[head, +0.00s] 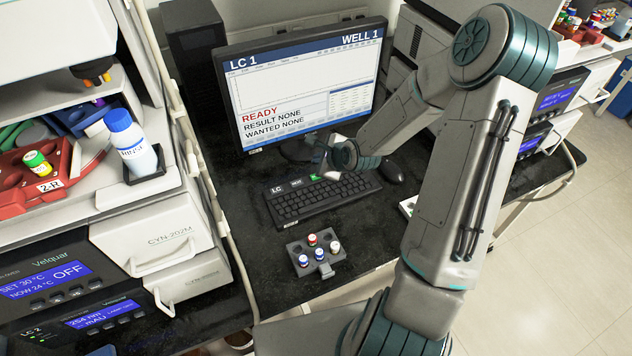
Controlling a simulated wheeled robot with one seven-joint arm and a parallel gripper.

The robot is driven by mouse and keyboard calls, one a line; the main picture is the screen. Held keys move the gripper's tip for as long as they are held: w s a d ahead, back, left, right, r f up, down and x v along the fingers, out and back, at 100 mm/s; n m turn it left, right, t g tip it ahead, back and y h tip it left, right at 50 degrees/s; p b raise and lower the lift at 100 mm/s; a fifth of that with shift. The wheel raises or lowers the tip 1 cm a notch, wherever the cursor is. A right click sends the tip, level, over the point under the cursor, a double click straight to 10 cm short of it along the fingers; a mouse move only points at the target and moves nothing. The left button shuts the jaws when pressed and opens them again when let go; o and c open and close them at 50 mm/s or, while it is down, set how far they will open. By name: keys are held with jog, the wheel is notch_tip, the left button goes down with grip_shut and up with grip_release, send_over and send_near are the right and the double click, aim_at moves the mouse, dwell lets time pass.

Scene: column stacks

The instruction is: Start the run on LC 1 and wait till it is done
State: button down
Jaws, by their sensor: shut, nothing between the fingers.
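The monitor (290,98) at the back of the bench reads LC 1, WELL 1, a red READY, RESULT NONE and WANTED NONE. The black keyboard (310,203) lies in front of it. Along its back edge are a key marked LC (276,189), another labelled key (296,184) and a green key (314,178). My gripper (328,174) is shut and empty, low over the keyboard's back edge just right of the green key. My wrist partly hides it, and I cannot tell whether it touches a key.
A small grey rack (316,256) with several capped vials stands in front of the keyboard. A mouse (390,172) lies to its right. On the left, an instrument stack bears a blue-capped rinse bottle (131,146) and a red tray (30,190). More instruments (550,97) stand at right.

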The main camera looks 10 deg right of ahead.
aim_at(319, 179)
jog(key=shift+f+b, duration=1.05)
jog(key=shift+f, duration=0.95)
jog(key=shift+f, duration=0.1)
dwell(0.3)
jog(key=shift+f, duration=0.3)
jog(key=shift+f+b, duration=0.4)
jog(key=shift+f, duration=0.05)
dwell(0.5)
jog(key=shift+r, duration=0.1)
jog(key=shift+r+p, duration=0.75)
jog(key=shift+p, duration=0.1)
notch_tip(319, 179, up, 5)
jog(key=p, duration=0.4)
jog(key=shift+p, duration=0.35)
